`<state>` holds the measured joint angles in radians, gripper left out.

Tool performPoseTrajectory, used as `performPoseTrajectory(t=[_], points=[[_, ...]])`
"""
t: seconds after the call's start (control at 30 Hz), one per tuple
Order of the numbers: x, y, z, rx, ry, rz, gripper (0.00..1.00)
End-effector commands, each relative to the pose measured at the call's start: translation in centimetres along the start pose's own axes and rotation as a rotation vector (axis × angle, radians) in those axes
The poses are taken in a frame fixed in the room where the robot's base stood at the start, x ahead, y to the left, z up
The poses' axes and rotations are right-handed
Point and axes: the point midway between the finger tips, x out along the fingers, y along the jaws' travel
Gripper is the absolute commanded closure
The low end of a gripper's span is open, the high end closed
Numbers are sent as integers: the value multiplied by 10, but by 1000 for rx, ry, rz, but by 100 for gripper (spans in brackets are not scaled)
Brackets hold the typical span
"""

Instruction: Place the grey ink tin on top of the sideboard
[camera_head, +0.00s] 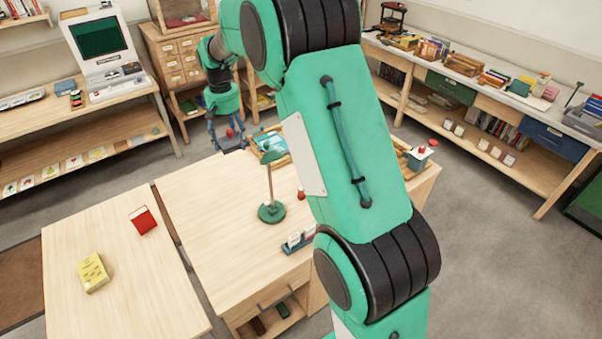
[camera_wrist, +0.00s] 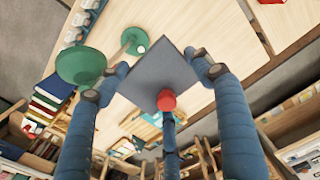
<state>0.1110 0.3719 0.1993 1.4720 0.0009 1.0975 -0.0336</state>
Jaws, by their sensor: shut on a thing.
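The tin (camera_head: 232,146) hangs by the far left edge of the middle table, partly hidden by the fingers. The long low unit (camera_head: 545,160) at the right, with green and blue drawers, may be the sideboard; a drawer cabinet (camera_head: 155,35) stands at the back. I cannot tell which is meant.
A green desk lamp (camera_head: 271,212) stands on the middle table (camera_head: 205,205), near the gripper. A red book (camera_head: 143,220) and yellow book (camera_head: 93,272) lie on the left table. Grey floor (camera_head: 460,240) is open at right.

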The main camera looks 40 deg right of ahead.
Motion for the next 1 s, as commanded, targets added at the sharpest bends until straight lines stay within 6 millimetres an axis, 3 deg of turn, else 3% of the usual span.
performPoseTrajectory(t=[0.03, 0.33, 0.7, 0.83, 1.0], points=[[-2, 19, -5, 4, 0, 0, 78], [2, 121, -21, -6, 0, 0, 78], [11, 264, -19, -20, 0, 0, 78], [14, 306, -14, -26, 1, 0, 78], [18, 344, -6, -32, 0, 0, 78]])
